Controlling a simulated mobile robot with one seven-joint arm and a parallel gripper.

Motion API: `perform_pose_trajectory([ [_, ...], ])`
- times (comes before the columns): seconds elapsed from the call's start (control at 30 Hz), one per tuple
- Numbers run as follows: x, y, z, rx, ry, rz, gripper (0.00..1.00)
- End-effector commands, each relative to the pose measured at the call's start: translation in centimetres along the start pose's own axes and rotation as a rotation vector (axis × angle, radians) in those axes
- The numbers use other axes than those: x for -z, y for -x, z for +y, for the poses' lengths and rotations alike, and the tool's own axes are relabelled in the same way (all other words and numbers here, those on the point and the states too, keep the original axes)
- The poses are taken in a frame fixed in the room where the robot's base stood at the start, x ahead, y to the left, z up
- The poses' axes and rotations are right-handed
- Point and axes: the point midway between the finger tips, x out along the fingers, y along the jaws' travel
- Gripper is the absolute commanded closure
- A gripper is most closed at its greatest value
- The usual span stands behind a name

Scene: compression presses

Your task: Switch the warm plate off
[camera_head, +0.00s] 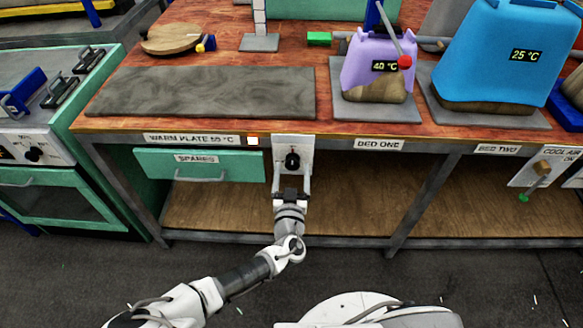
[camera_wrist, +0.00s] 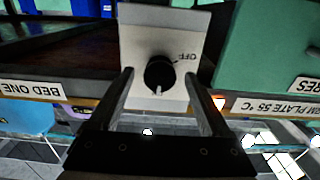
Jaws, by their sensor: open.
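The warm plate's black knob (camera_head: 292,160) sits on a pale panel (camera_head: 293,142) at the bench's front edge. In the wrist view, the knob (camera_wrist: 159,72) appears between the finger ends, with gaps on both sides. Its white pointer faces down in that view, away from the word OFF (camera_wrist: 187,56) at its upper right. My gripper (camera_head: 292,178) is open and empty in front of the panel; I cannot tell how far the fingertips are from it. A small lamp (camera_head: 253,141) beside the WARM PLATE 55 °C label (camera_head: 195,139) glows white-orange. The grey warm plate (camera_head: 205,92) lies bare above.
The green SPARES drawer (camera_head: 200,165) is shut left of the panel. A purple vessel (camera_head: 377,62) reading 40 °C and a blue vessel (camera_head: 508,55) reading 25 °C stand to the right on the bench. Open shelf space lies below, around my gripper.

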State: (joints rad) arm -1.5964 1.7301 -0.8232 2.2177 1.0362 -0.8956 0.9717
Motion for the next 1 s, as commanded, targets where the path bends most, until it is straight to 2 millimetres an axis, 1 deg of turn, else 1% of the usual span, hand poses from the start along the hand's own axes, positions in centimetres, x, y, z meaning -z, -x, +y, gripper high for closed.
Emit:
perform_pose_trajectory([
  [0.23, 0.0, 0.02, 0.0, 0.0, 0.0, 0.0, 0.19],
  [0.27, 0.0, 0.02, 0.0, 0.0, 0.0, 0.0, 0.21],
  [0.3, 0.0, 0.02, 0.0, 0.0, 0.0, 0.0, 0.28],
  [0.37, 0.0, 0.01, -0.01, 0.0, 0.0, 0.0, 0.39],
  [0.4, 0.0, 0.01, -0.01, 0.0, 0.0, 0.0, 0.46],
  [0.57, 0.0, 0.01, -0.01, 0.0, 0.0, 0.0, 0.75],
  [0.7, 0.01, 0.0, -0.01, 0.0, 0.0, 0.0, 1.0],
  [1.0, -0.04, -0.01, -0.01, 0.0, 0.028, 0.0, 1.0],
])
